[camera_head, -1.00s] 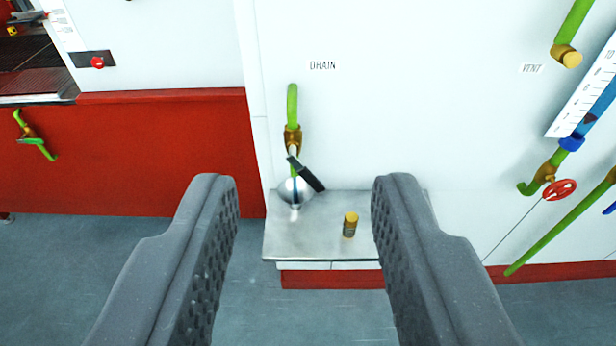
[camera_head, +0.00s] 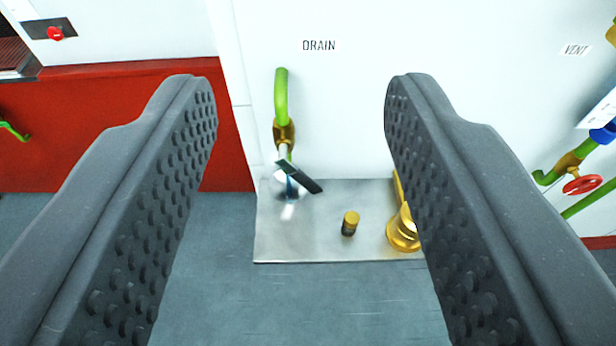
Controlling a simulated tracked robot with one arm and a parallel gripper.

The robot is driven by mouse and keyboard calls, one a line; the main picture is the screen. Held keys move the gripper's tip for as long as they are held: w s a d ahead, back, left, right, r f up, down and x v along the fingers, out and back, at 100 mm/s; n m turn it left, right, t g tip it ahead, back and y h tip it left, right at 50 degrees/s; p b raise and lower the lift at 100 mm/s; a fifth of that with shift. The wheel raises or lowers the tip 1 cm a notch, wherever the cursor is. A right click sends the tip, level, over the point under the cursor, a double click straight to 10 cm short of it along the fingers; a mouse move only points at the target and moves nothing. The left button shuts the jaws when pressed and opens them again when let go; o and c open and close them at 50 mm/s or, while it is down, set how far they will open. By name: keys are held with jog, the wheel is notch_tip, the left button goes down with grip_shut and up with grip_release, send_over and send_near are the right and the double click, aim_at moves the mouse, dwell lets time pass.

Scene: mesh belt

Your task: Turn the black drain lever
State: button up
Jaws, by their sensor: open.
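The black drain lever (camera_head: 299,177) sits below a green pipe (camera_head: 281,97) with a brass fitting (camera_head: 284,132), under the DRAIN label (camera_head: 319,45) on the white wall. It slants down to the right, over the metal shelf. My gripper (camera_head: 302,90) is open and empty. Its two dark studded fingers stand wide apart on either side of the picture, with the lever in the gap between them, nearer the left finger in the picture. The lever looks beyond the fingertips, and nothing touches it.
A metal shelf (camera_head: 325,240) holds a small yellow-capped item (camera_head: 349,222) and a brass part (camera_head: 403,235), partly hidden by the right finger. A red wheel (camera_head: 582,185) and green pipes are at right. A red panel (camera_head: 80,150) is at left.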

jog(key=w+f+n+b, duration=0.1)
jog(key=w+f+b, duration=0.15)
jog(key=f, duration=0.35)
jog(key=w+f+b, duration=0.2)
jog(key=w+f, duration=0.2)
jog(key=f, duration=0.2)
jog(key=n+t+b, duration=0.3)
jog(key=n+b, duration=0.3)
jog(key=b, duration=0.2)
send_near(309, 187)
jog(key=shift+w+r+p, duration=0.15)
jog(key=shift+w+p, duration=4.3)
jog(key=shift+w, duration=0.95)
grip_shut()
